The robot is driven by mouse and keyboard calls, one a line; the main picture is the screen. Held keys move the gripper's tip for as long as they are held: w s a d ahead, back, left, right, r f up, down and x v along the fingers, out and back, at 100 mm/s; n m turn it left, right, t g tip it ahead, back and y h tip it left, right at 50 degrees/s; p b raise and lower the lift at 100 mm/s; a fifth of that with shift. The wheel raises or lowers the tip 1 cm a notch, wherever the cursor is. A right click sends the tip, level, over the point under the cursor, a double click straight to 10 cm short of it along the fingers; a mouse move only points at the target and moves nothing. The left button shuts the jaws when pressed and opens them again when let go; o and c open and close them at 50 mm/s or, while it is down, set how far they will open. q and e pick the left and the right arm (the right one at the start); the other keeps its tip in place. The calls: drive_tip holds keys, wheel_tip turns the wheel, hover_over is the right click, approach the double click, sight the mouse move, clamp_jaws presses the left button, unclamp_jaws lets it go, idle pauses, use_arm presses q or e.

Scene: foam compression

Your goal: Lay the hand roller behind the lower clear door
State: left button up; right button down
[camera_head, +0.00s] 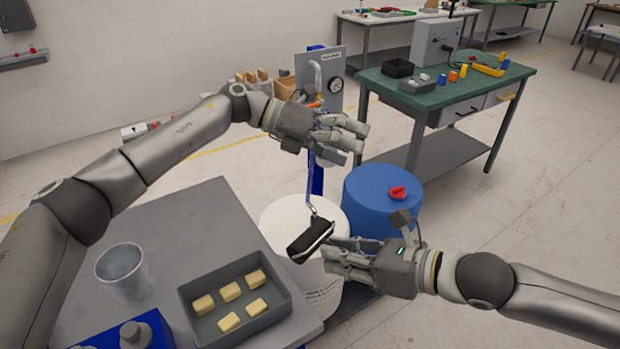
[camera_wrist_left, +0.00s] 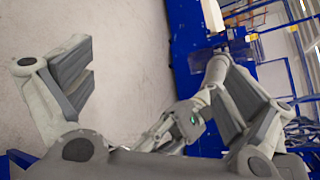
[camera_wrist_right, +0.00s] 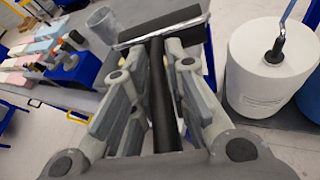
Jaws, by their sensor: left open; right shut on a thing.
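The hand roller (camera_head: 311,238) has a thick black cylinder. My right gripper (camera_head: 340,260) is shut on its black handle, which runs between the fingers in the right wrist view (camera_wrist_right: 162,95). In that view the roller head (camera_wrist_right: 160,24) lies crosswise beyond the fingertips. In the head view the roller is in front of a white drum. My left gripper (camera_head: 345,137) is open and empty, higher up and farther back than the roller. Its spread fingers also show in the left wrist view (camera_wrist_left: 160,90). I cannot make out a lower clear door in any view.
A grey table (camera_head: 196,215) at front left holds a tray (camera_head: 190,318) of yellow blocks and a metal cup (camera_head: 124,270). A white drum (camera_head: 280,215) and a blue drum (camera_head: 372,195) stand beside it. A green-topped bench (camera_head: 455,98) is behind. Floor at right is clear.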

use_arm(q)
drive_tip(key=s+m+g+y, duration=0.2)
drive_tip(key=s+m+y, duration=0.4)
drive_tip(key=s+m, duration=0.25)
use_arm(e)
drive_tip(key=shift+s+a+r, duration=0.1)
drive_tip(key=shift+a, duration=0.05)
use_arm(q)
drive_tip(key=m+t+y, duration=0.3)
drive_tip(key=m+y, duration=0.4)
drive_tip(key=y, duration=0.1)
approach(309, 231)
wheel_tip(309, 231, down, 10)
drive_tip(key=shift+s+d+f, duration=0.1)
drive_tip(key=shift+f, duration=0.1)
